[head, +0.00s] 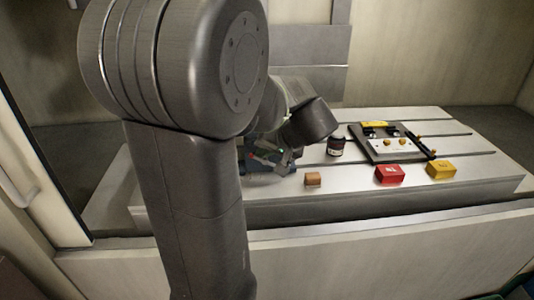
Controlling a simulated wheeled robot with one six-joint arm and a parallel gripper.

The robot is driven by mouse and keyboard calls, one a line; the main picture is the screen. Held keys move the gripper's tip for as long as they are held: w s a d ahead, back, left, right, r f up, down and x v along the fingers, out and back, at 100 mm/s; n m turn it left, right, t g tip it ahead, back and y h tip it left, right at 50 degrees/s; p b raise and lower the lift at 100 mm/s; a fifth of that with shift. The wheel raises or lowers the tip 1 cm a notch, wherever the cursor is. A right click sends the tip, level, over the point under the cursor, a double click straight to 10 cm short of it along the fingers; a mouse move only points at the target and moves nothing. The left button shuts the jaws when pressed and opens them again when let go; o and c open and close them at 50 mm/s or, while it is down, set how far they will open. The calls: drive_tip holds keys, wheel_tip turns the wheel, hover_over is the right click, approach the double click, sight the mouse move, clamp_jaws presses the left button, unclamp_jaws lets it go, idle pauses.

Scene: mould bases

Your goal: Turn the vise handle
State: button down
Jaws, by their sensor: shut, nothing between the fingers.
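My gripper (268,154) is partly in view behind my large upper arm, low over the left part of the machine table. It is shut with nothing seen in it, though its fingertips are hard to make out. Just under and beside it is a dark blue object (270,168) on the table, probably the vise, mostly hidden by my arm and gripper. I cannot make out its handle or whether my gripper touches it.
The slotted table (445,115) also bears an orange-brown block (312,179), a dark jar (336,146), a red box (389,174), a yellow box (441,170) and a dark-framed mould plate (388,148). Walls enclose the back. Table room is free at the far right.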

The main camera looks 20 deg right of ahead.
drive_tip(key=shift+a+f+n+g+h+b, duration=0.35)
drive_tip(key=shift+a+h, duration=0.3)
drive_tip(key=shift+h, duration=0.35)
drive_tip(key=shift+w+a+f, duration=0.1)
drive_tip(key=shift+b, duration=0.35)
drive_tip(key=shift+r, duration=0.2)
